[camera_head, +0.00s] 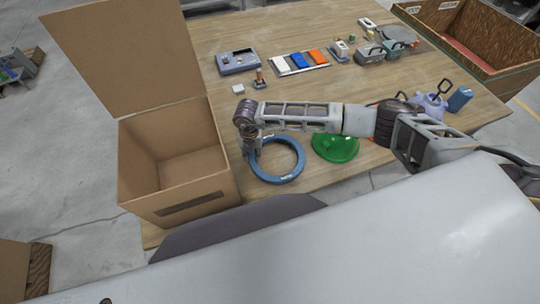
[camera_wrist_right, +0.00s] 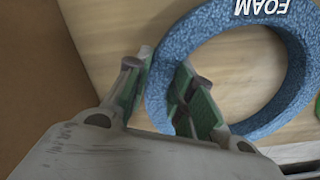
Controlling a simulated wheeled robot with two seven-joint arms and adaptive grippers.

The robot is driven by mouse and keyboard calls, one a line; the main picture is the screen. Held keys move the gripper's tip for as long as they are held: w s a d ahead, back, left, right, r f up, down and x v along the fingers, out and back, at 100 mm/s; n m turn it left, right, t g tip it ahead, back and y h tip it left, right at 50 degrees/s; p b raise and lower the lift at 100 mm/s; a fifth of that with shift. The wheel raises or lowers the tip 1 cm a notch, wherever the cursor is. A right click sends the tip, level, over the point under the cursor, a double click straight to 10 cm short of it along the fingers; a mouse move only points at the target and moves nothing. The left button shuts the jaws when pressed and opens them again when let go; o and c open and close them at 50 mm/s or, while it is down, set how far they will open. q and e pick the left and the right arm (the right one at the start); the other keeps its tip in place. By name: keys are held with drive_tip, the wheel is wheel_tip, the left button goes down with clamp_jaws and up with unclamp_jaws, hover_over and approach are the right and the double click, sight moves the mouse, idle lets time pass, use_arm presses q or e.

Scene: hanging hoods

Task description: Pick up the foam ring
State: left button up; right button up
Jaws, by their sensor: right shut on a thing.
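The foam ring (camera_head: 277,179) is a blue speckled ring with white lettering. It lies flat at the near edge of the wooden table, just right of the open cardboard box. My right gripper (camera_head: 252,150) reaches down to the ring's left side. In the right wrist view the ring (camera_wrist_right: 300,62) shows the word FOAM, and the gripper's green-padded fingers (camera_wrist_right: 161,88) straddle its band, one finger outside and one in the hole. The gripper is shut on the band. I cannot tell whether the ring is raised off the table. My left gripper is not in view.
The open cardboard box (camera_head: 190,190) stands close to the left of the ring. A green round object (camera_head: 336,147) lies to the right. A grey-blue case (camera_head: 237,62), a tray of coloured blocks (camera_head: 300,62) and tool cases (camera_head: 370,54) sit farther back. A wooden crate (camera_head: 470,40) is at far right.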

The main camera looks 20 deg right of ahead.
drive_tip(key=shift+r, duration=0.15)
wheel_tip(320, 180, up, 8)
drive_tip(key=shift+b, duration=0.45)
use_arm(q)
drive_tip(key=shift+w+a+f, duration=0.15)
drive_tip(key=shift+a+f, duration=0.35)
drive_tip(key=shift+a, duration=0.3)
use_arm(e)
drive_tip(key=shift+r, duration=0.85)
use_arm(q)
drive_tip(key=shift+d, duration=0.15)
